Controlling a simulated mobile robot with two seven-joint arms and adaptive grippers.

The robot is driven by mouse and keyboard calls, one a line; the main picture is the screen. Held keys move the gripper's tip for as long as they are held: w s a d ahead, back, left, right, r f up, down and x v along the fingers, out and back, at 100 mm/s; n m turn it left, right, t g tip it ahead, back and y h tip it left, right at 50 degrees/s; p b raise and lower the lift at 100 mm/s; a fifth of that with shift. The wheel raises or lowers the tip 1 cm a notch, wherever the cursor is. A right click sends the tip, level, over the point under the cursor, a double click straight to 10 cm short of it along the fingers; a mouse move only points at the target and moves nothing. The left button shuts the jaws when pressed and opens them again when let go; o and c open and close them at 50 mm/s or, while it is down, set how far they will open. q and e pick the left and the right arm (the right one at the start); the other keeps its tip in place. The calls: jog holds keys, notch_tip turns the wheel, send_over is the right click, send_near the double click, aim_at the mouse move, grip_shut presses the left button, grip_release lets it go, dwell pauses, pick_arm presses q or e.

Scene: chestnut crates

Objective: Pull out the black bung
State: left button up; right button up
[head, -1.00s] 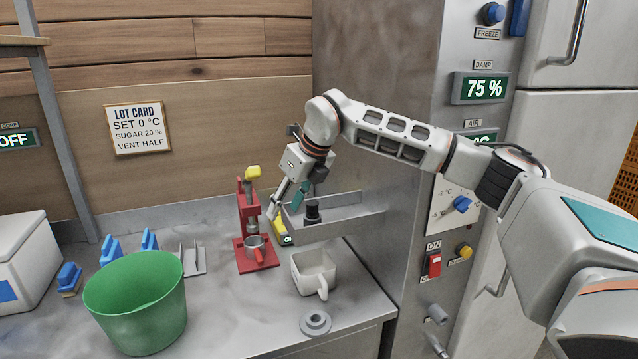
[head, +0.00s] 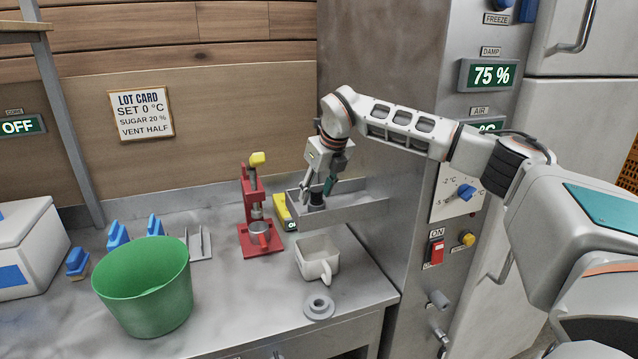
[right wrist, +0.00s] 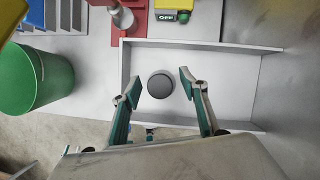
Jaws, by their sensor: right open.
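The black bung (head: 317,203) stands in the grey metal trough (head: 355,208) fixed to the machine's side. In the right wrist view its round dark top (right wrist: 160,86) shows from above. My right gripper (head: 317,191) is open, pointing down at the bung. In the wrist view its fingertips (right wrist: 160,85) are on either side of the bung, with a gap visible on each side. I cannot tell how far down the fingers reach beside it. My left gripper is not in view.
Beside the trough stand a red press (head: 248,212) and a yellow device (head: 284,212). A white square jug (head: 318,258) sits below the trough, with a grey ring (head: 319,306) in front. A green bucket (head: 143,290) is at the left.

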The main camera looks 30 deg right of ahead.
aim_at(316, 189)
jog(key=shift+f, duration=0.1)
grip_shut()
dwell(0.3)
jog(key=shift+r, duration=0.6)
dwell(0.4)
jog(key=c, duration=0.8)
grip_release()
grip_shut()
jog(key=shift+r, duration=2)
